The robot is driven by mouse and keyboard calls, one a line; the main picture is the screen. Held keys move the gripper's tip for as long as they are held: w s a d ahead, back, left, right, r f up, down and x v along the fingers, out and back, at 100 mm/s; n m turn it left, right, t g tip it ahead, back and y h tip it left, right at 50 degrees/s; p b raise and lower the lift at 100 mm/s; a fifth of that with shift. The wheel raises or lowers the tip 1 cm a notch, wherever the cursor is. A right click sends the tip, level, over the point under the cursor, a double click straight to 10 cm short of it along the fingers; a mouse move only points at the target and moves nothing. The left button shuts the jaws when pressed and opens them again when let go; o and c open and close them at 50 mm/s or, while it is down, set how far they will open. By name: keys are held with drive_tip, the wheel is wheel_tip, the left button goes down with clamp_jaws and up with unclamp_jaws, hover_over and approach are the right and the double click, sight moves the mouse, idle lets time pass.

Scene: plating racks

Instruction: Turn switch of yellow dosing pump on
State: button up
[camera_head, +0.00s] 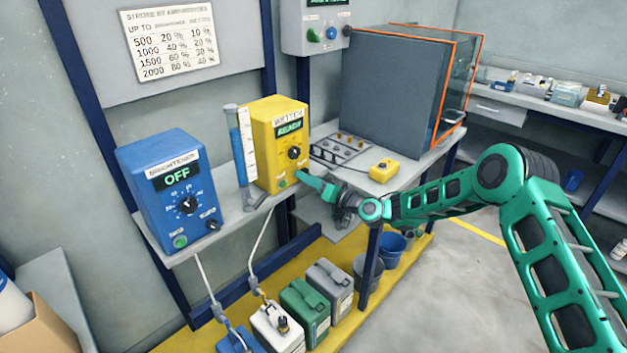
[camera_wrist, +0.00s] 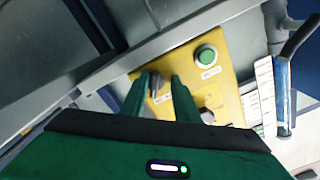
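The yellow dosing pump (camera_head: 263,158) stands on the shelf, labelled WETTER, with a lit green display (camera_head: 289,129) that seems to read READY. Its black dial (camera_head: 294,153) and green button (camera_head: 282,183) show on the front; the button also shows in the wrist view (camera_wrist: 206,55). My gripper (camera_head: 304,179) reaches the pump's lower right front corner and covers the switch in the head view. In the wrist view, the green fingers (camera_wrist: 162,88) are apart, with the dark switch (camera_wrist: 155,86) between their tips. I cannot tell whether they touch it.
A blue pump (camera_head: 178,190) reading OFF stands to the left, with a measuring cylinder (camera_head: 240,150) between the pumps. A small yellow box (camera_head: 384,170) sits on the bench at the right. Canisters (camera_head: 304,306) stand below on a yellow platform.

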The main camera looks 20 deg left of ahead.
drive_tip(key=shift+w+d, duration=0.25)
drive_tip(key=v, duration=1)
drive_tip(key=shift+s+d, duration=0.15)
drive_tip(key=shift+d, duration=0.15)
